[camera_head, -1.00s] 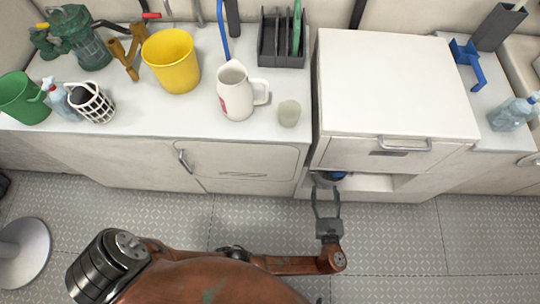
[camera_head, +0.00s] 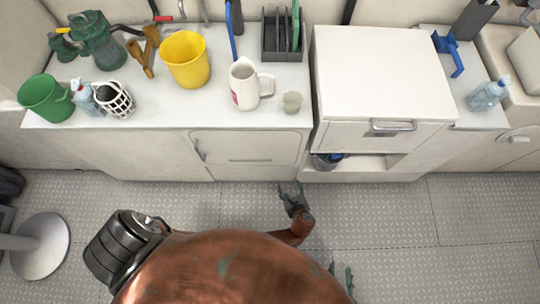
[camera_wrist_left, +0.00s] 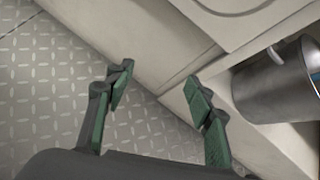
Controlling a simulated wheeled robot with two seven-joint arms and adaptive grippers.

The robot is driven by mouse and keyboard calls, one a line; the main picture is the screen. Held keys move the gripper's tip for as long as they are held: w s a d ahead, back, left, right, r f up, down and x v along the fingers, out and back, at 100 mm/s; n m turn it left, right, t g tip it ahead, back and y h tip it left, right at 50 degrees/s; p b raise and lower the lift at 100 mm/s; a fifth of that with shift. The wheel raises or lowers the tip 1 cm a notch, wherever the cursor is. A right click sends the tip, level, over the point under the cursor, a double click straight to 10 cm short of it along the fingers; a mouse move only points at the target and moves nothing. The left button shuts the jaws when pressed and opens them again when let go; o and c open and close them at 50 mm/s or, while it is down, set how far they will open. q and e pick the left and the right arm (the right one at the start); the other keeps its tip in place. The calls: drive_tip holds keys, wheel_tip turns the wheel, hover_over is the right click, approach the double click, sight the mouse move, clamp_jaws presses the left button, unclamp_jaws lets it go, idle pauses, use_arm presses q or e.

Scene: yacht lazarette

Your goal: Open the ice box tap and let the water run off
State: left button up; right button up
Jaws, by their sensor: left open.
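The ice box (camera_head: 385,75) is a white chest with a closed lid and a metal handle on its front. In the open niche below it stands a metal pot (camera_head: 322,161), also in the left wrist view (camera_wrist_left: 272,88). A small blue part (camera_head: 336,158) shows at the pot; it may be the tap, but I cannot tell its position. No running water is visible. My left gripper (camera_head: 291,188) is open and empty over the floor, left of the niche; its fingers show in the left wrist view (camera_wrist_left: 158,95). Part of my right gripper (camera_head: 342,278) shows at the bottom edge.
The left counter (camera_head: 205,113) holds a yellow bucket (camera_head: 185,60), a white jug (camera_head: 244,85), a beige cup (camera_head: 292,101) and a dark rack (camera_head: 283,40). A closed locker door (camera_head: 246,147) is below. The patterned floor (camera_head: 400,215) in front is clear.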

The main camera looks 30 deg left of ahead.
use_arm(q)
drive_tip(key=s+a+f+n+g+h+p, duration=0.1)
drive_tip(key=s+a+f+n+g+p, duration=0.1)
drive_tip(key=s, duration=0.5)
drive_tip(key=shift+s+a+f+n+g+p, duration=0.35)
drive_tip(key=shift+a+f+p, duration=0.25)
drive_tip(key=shift+a+f, duration=0.5)
use_arm(e)
drive_tip(key=shift+w+r, duration=0.25)
drive_tip(key=shift+r, duration=0.95)
drive_tip(key=shift+w+r, duration=0.25)
drive_tip(key=shift+r, duration=0.95)
use_arm(q)
drive_tip(key=shift+a+r, duration=0.15)
drive_tip(key=shift+c, duration=0.3)
